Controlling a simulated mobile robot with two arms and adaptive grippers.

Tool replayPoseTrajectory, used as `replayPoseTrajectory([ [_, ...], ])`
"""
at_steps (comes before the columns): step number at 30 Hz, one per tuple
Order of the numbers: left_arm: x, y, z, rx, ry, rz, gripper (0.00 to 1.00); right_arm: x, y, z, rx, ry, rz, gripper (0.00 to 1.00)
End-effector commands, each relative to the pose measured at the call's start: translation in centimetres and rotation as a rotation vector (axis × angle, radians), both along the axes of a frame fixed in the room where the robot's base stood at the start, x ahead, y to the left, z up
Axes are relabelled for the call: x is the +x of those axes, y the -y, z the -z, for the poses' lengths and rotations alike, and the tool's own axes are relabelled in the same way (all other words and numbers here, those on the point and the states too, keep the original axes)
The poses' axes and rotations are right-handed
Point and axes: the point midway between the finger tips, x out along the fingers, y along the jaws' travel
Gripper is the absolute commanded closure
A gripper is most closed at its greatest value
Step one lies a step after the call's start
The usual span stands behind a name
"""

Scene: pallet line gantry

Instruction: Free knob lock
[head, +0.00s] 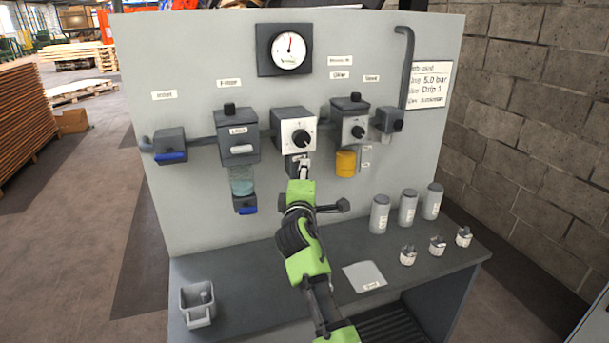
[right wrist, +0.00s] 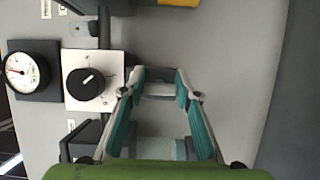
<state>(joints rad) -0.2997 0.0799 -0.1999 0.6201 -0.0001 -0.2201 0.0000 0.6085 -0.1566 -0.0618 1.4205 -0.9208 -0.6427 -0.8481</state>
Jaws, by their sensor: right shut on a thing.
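A black round knob (head: 302,137) sits on the white square face of the regulator (head: 285,127) in the middle of the grey panel. The knob also shows in the right wrist view (right wrist: 87,84), left of my fingers and apart from them. My right gripper (head: 298,166) is just below the regulator. My left gripper is not in view.
The filter (head: 238,128) is left of the regulator; the unit with the yellow bowl (head: 346,163) is right. A gauge (head: 288,50) is above. The bench holds a grey bin (head: 197,304), a pale sheet (head: 365,276), several grey canisters (head: 407,207) and small white-labelled parts (head: 437,246).

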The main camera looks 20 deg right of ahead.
Motion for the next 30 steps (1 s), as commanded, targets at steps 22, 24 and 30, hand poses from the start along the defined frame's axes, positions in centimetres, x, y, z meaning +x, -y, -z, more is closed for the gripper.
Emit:
replayPoseTrajectory([
  [22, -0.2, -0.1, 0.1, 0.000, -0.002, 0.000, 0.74, 0.0, 0.0, 0.1, -0.007, -0.001, 0.000, 0.53],
  [24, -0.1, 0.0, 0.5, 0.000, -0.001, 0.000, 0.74, 0.0, 0.0, 0.2, -0.034, 0.000, 0.001, 0.53],
  [30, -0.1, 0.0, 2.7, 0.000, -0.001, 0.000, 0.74, 0.0, 0.1, 0.7, -0.268, 0.008, 0.001, 0.53],
])
